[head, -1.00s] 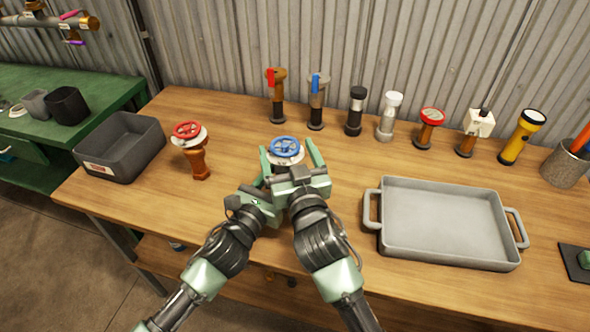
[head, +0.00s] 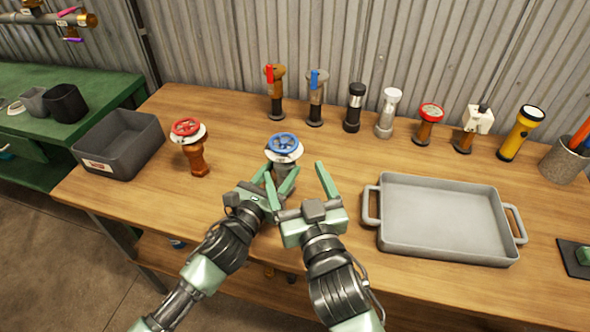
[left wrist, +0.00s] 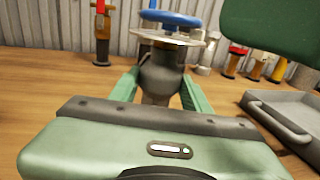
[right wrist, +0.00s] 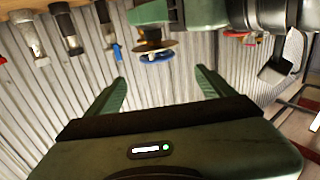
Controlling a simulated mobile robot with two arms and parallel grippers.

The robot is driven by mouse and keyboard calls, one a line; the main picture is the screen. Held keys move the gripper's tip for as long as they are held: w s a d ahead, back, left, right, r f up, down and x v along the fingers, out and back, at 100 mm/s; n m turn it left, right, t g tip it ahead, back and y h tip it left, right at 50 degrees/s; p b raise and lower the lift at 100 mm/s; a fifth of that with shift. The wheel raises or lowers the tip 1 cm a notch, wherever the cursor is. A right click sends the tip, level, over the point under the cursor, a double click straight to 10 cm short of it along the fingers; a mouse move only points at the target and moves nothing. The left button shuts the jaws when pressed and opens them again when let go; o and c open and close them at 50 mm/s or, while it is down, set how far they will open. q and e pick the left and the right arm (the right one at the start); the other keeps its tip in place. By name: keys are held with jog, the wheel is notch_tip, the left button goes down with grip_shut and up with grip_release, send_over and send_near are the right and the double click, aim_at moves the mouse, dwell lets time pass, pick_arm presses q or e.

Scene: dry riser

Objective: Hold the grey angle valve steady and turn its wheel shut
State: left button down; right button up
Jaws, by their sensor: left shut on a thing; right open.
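The grey angle valve (head: 284,170) stands upright on the bench, with a blue wheel (head: 284,144) above a pale round plate. In the left wrist view its grey body (left wrist: 160,75) is between my left fingers, below the wheel (left wrist: 170,18). My left gripper (head: 275,180) is shut on that body; the fingers hide part of it in the head view. My right gripper (head: 308,178) is open and empty, to the near right of the valve and apart from the wheel. The right wrist view shows the wheel (right wrist: 157,57) upside down, beyond the open fingers.
A red-wheeled orange valve (head: 190,145) and a dark grey bin (head: 122,150) stand left. A grey tray (head: 445,220) lies right. Several valves and torches, including a yellow torch (head: 520,135), line the back. Bare wood lies between the valve and the back row.

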jog(key=w+a+r+n+g+y, duration=0.4)
jog(key=w+r+n+g+y, duration=0.15)
jog(key=n+y, duration=0.8)
jog(key=g, duration=0.9)
send_near(269, 142)
jog(key=a, duration=0.2)
jog(key=w+a, duration=0.1)
jog(key=a, duration=0.1)
jog(key=w+a, duration=0.1)
jog(key=a, duration=0.1)
jog(key=shift+w+a+f, duration=0.1)
jog(key=shift+a+f, duration=0.25)
jog(key=shift+f, duration=0.05)
jog(key=shift+m, duration=0.25)
jog(key=c, duration=1.4)
